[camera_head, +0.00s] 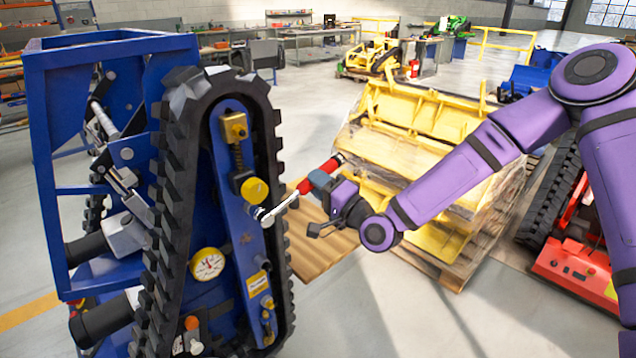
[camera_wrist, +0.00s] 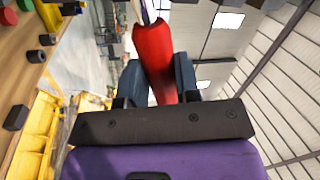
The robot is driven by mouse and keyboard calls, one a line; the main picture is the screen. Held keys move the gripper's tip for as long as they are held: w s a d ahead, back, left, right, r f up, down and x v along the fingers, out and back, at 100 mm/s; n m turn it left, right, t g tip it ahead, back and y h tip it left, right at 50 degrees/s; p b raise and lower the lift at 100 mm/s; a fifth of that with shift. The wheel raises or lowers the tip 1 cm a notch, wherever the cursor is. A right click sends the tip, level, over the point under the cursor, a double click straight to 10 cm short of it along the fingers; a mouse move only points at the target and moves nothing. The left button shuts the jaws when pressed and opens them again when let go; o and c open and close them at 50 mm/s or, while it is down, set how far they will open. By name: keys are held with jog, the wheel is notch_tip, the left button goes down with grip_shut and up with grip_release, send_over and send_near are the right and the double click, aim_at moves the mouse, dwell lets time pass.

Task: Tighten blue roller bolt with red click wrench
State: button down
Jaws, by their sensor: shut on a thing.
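The blue tracked carrier (camera_head: 230,190) stands at the left in the head view, its black rubber track around a blue side plate with a yellow round cap, a gauge and several bolts. The click wrench (camera_head: 284,207) has a red handle and a silver shaft. My gripper (camera_head: 328,184) is shut on the red handle. The wrench head is at the side plate, just below the yellow cap; I cannot tell whether it sits on the blue roller bolt. In the wrist view the red handle (camera_wrist: 154,50) lies between my fingers (camera_wrist: 158,82), its shaft leading out of the top.
A wrapped pallet load of yellow metal parts (camera_head: 420,130) stands behind my gripper. A red tracked machine (camera_head: 575,270) is at the right. Workbenches (camera_head: 315,32) line the back. Grey floor (camera_head: 400,310) is open in front.

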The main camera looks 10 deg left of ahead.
jog(key=shift+f, duration=0.1)
jog(key=shift+w+f+m, duration=0.1)
jog(key=shift+f+m, duration=0.45)
jog(key=shift+m, duration=0.15)
jog(key=shift+w+d+f+m+t+h, duration=0.1)
jog(key=shift+f+m+t+h, duration=0.25)
jog(key=shift+f+m, duration=0.4)
jog(key=shift+f+m+t, duration=0.25)
jog(key=shift+f+m, duration=0.4)
jog(key=shift+m, duration=0.1)
jog(key=shift+f, duration=0.15)
jog(key=shift+f+m, duration=0.55)
jog(key=shift+m, duration=0.15)
